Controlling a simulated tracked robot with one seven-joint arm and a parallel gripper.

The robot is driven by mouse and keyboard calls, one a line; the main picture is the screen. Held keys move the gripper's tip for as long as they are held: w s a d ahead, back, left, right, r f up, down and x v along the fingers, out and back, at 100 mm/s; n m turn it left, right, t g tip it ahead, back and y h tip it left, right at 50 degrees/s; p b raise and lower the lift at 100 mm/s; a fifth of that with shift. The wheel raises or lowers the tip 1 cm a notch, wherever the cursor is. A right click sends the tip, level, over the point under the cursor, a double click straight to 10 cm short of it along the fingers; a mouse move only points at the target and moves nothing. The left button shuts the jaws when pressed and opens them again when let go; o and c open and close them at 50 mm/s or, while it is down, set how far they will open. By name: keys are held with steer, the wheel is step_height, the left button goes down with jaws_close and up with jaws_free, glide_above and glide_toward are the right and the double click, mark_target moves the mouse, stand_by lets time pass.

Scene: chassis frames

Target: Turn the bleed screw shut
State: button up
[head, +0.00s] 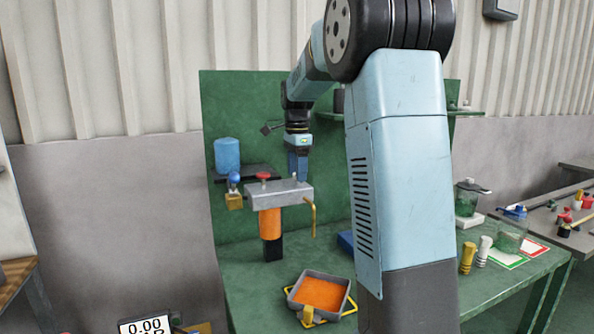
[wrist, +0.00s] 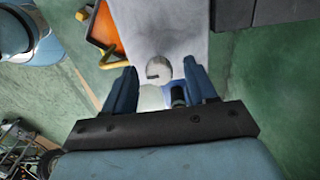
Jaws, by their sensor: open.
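A pale grey block (head: 279,194) sits on an orange and black post (head: 270,225) at the green bench. In the wrist view, a round light-grey screw head (wrist: 158,67) with a dark slot stands on the block's pale top (wrist: 160,25); it appears to be the bleed screw. My gripper (head: 297,172) points down over the block's right part. In the wrist view my gripper (wrist: 163,78) is open, one finger on each side of the screw head, with visible gaps. I cannot tell its exact height over the screw. A bent yellow tube (head: 314,214) hangs from the block's right end.
A grey tray (head: 293,302) with orange contents stands below on the bench. A red knob (head: 263,176) is on the block's left part. A blue cylinder (head: 227,155) stands on a dark shelf. Several jars and fittings stand at the right, beyond my arm.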

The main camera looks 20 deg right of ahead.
step_height(320, 180, up, 14)
steer(key=shift+f, duration=0.15)
stand_by(0.4)
stand_by(0.4)
steer(key=s+a+f+n+t, duration=0.25)
steer(key=s+n, duration=0.25)
steer(key=s, duration=0.4)
steer(key=s+a+f+n+t, duration=0.1)
steer(key=s+a+n, duration=0.25)
steer(key=s, duration=0.55)
steer(key=s+a+f+n+t, duration=0.2)
steer(key=s+f+n, duration=0.7)
steer(key=s+f, duration=0.3)
steer(key=s, duration=0.2)
steer(key=shift+s+a+f+n, duration=0.25)
steer(key=shift+s+a+n, duration=0.05)
steer(key=shift+a+n, duration=0.1)
steer(key=shift+c, duration=0.4)
